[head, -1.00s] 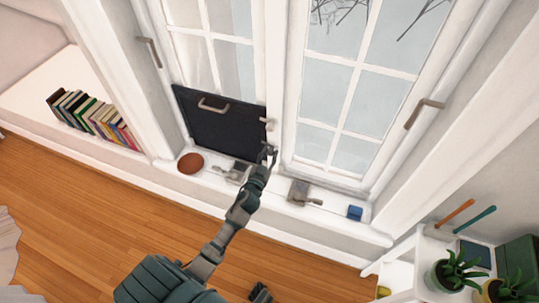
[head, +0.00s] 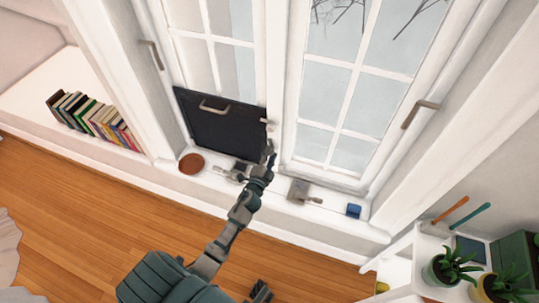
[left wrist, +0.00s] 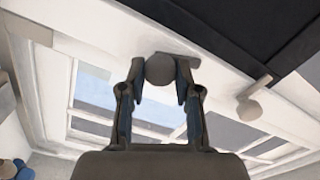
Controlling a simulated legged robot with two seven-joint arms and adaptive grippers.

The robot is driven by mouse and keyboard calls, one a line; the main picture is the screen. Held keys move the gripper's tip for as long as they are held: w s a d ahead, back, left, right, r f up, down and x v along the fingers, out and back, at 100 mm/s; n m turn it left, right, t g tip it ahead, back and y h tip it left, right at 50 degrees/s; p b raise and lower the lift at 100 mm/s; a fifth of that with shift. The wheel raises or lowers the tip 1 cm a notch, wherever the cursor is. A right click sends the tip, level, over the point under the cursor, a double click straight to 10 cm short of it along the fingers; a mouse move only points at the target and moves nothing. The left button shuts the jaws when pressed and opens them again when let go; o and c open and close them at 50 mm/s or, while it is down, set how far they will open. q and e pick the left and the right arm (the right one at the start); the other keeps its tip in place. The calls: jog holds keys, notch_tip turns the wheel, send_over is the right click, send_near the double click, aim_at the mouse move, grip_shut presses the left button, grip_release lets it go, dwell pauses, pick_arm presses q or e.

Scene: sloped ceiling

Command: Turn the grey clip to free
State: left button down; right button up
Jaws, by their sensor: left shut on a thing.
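The grey clip (left wrist: 159,69) shows in the left wrist view as a round knob with a flat bar behind it, between my left fingers. My left gripper (head: 269,152) is shut on it at the lower right edge of the black panel (head: 218,128), and hides most of it in the head view. A second, paler clip (head: 268,123) is higher on the panel's right side; it also shows in the left wrist view (left wrist: 250,106). My right gripper (head: 261,291) shows only partly at the bottom, and its fingers are unclear.
On the white sill are a brown round object (head: 191,164), a grey block-like object (head: 300,191) and a blue block (head: 353,211). Books (head: 95,118) stand at the left. A shelf with plants (head: 455,265) is at the lower right.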

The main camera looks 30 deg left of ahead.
pick_arm(q)
jog(key=m, duration=0.3)
jog(key=shift+f+m, duration=0.3)
jog(key=shift+f, duration=0.05)
jog(key=shift+m, duration=0.6)
pick_arm(e)
jog(key=shift+w+f, duration=0.1)
jog(key=shift+f, duration=0.6)
pick_arm(q)
jog(key=shift+s+f, duration=0.1)
pick_arm(e)
jog(key=shift+f, duration=0.1)
pick_arm(q)
jog(key=c, duration=0.9)
grip_release()
jog(key=shift+o, duration=0.3)
pick_arm(e)
jog(key=shift+a, duration=0.1)
jog(key=shift+w, duration=0.1)
pick_arm(q)
jog(key=v, duration=1.1)
jog(key=shift+s+d, duration=0.2)
jog(key=shift+s, duration=0.15)
